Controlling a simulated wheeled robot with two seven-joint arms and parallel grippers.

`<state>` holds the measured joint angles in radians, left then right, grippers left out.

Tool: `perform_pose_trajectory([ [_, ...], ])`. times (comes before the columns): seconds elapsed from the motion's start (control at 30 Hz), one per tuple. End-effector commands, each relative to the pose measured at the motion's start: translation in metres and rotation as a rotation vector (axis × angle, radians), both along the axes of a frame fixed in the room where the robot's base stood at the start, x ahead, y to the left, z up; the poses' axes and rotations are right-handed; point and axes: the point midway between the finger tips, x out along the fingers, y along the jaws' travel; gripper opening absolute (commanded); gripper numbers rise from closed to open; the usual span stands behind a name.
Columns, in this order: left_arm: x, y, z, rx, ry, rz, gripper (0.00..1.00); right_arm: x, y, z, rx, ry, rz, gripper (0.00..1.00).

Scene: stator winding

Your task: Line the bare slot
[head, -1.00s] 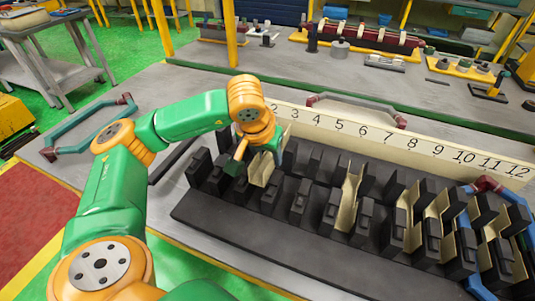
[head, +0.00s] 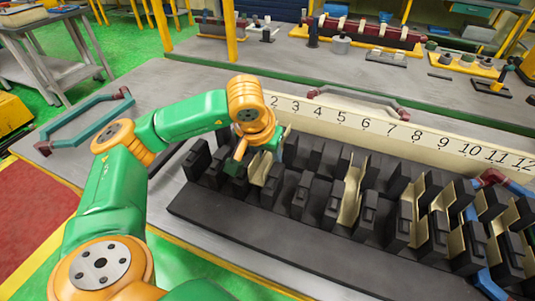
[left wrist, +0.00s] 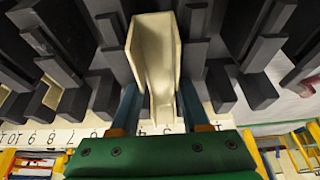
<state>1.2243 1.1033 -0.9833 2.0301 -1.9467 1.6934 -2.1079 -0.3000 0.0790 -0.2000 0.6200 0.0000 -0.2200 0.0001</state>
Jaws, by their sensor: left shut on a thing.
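The long black slotted block (head: 280,230) lies on the bench, with rows of upright black teeth and a cream number strip (head: 400,128) behind it. My left gripper (head: 260,157) is over its left part, near the low numbers. It is shut on a cream folded slot liner (head: 260,170), which also shows in the left wrist view (left wrist: 156,50) between the two blue fingers (left wrist: 160,108). The liner is among the teeth; how deep it sits is hidden. Other cream liners stand in slots at the middle (head: 350,195) and right (head: 455,245). My right gripper is out of view.
A blue handle with dark red ends (head: 85,118) lies left of the block, and another handle (head: 360,95) is behind the strip. A rear bench (head: 420,75) carries a red cylinder and small parts. The bench left of the block is mostly clear.

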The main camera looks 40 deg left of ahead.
Motion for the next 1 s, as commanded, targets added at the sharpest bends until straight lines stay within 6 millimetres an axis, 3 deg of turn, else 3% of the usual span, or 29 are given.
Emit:
perform_pose_trajectory([
  [0.17, 0.0000, 0.0000, 0.0003, 0.000, 0.000, 0.000, 0.15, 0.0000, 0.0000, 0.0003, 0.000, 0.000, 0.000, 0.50],
  [0.2, 0.0000, 0.0000, 0.0003, 0.000, 0.000, 0.000, 0.54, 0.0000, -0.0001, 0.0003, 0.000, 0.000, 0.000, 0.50],
  [0.3, 0.0000, 0.0000, 0.0003, 0.000, 0.000, 0.000, 0.81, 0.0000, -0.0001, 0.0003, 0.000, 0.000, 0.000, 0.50],
  [1.0, 0.0000, 0.0000, 0.0033, 0.000, 0.000, 0.000, 0.81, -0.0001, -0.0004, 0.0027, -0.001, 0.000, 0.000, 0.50],
])
